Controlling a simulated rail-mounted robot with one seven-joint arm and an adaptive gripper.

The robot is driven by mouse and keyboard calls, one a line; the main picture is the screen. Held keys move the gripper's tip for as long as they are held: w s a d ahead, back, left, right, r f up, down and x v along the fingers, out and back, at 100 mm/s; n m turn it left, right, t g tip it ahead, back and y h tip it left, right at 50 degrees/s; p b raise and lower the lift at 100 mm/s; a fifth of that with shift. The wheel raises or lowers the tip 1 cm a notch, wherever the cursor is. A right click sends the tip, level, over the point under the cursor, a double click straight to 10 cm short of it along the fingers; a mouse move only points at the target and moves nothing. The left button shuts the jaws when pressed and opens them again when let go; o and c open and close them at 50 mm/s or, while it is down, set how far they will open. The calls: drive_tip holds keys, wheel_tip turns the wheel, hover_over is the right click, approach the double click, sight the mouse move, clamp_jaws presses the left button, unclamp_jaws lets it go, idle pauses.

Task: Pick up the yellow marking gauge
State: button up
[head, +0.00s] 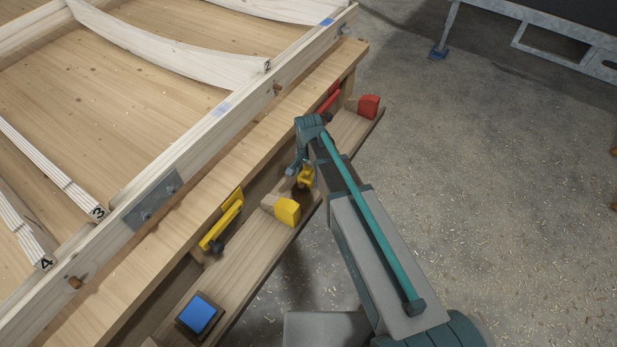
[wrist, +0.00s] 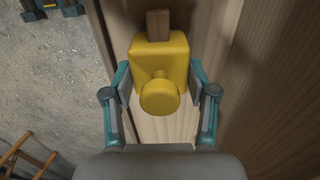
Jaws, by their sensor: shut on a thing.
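The yellow marking gauge (wrist: 172,55) fills the middle of the wrist view, a yellow block with a round yellow knob facing the camera and a short brown wooden stem (wrist: 159,25) at its top. My gripper (wrist: 160,80) is shut on it, one finger on each side of the block. In the head view the yellow gauge (head: 306,178) shows only partly at my gripper (head: 301,168), over the wooden ledge (head: 250,237). The arm hides part of it. I cannot tell whether it touches the ledge.
A yellow block (head: 287,211) sits on the ledge close to my gripper. A yellow clamp-like tool (head: 222,225) is at the bench side, a blue-topped box (head: 198,315) farther down. A red block (head: 369,107) and red tool (head: 328,101) are beyond. The floor (head: 480,190) at right is open.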

sight(309, 168)
drive_tip(key=shift+r, duration=0.15)
drive_tip(key=shift+r, duration=0.45)
drive_tip(key=shift+s+r, duration=0.2)
drive_tip(key=shift+r, duration=1)
drive_tip(key=s+d+r+b, duration=0.1)
drive_tip(key=s+d+r, duration=0.2)
drive_tip(key=s+r, duration=0.6)
drive_tip(key=shift+s+d+r, duration=0.25)
drive_tip(key=shift+s+d, duration=0.15)
drive_tip(key=shift+s, duration=1.65)
drive_tip(key=o, duration=0.7)
drive_tip(key=shift+c, duration=0.2)
drive_tip(key=c, duration=0.3)
